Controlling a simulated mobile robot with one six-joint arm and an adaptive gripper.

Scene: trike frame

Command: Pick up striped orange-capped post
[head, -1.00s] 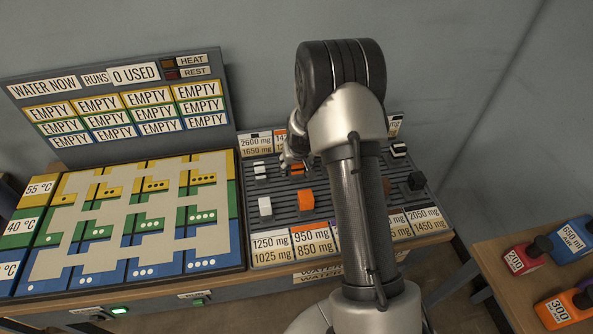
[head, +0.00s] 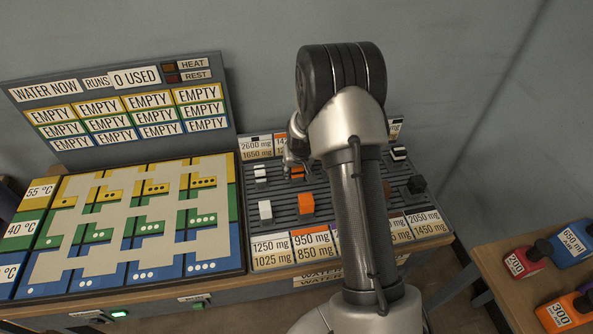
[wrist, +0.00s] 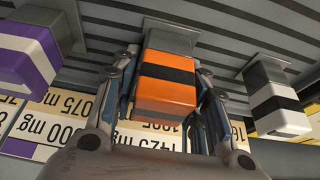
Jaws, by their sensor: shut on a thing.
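The striped orange-capped post (wrist: 167,85) is orange with a black band and a grey base, and stands between my fingers in the wrist view. My gripper (wrist: 166,66) is shut on it, one finger on each side. In the head view only a small part of this post (head: 297,173) shows beside my gripper (head: 292,160); my arm hides much of that area. The grey base still appears at the slatted rack (head: 335,208); I cannot tell whether it is lifted.
A purple and white post (wrist: 28,55) stands left and a white and black post (wrist: 276,100) right in the wrist view. Another orange post (head: 306,203) and a white post (head: 265,210) are nearer the front. A patterned board (head: 130,225) lies left.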

